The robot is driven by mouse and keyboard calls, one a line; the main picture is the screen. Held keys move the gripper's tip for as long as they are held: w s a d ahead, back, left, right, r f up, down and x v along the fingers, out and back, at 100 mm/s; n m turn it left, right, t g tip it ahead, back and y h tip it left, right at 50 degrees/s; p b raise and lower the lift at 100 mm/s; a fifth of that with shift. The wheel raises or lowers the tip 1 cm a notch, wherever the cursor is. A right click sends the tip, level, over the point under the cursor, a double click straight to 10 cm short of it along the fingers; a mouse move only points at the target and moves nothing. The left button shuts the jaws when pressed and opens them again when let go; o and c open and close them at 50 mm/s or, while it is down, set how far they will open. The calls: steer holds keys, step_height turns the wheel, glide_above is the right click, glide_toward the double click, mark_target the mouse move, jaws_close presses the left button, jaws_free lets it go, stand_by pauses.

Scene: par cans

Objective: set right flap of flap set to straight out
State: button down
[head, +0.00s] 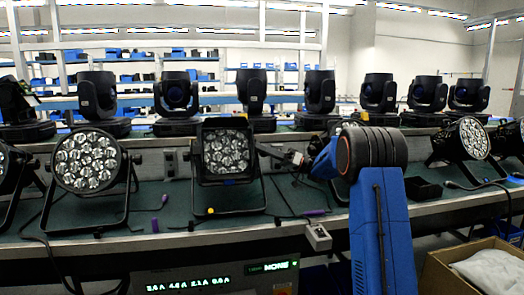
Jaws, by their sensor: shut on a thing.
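The flap set (198,150) is a dark square frame around the front of the middle par can (226,152), whose lens cluster faces me. Its right flap (270,151) seems to be the narrow grey piece reaching right from the frame, seen almost edge-on; its exact angle is hard to tell. My gripper (294,158) is at the outer end of this piece, right of the can, and is shut on it. My blue and black arm comes in from the lower right. The fingertips are small, and the wrist hides what lies behind them.
Another par can (88,160) stands to the left and one (467,139) to the right. Several moving-head lights line the shelf behind. A cardboard box (440,270) stands at lower right.

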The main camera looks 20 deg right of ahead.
stand_by(0.3)
steer(key=c, duration=1.8)
jaws_free()
steer(key=shift+o, duration=0.2)
steer(key=v, duration=1.2)
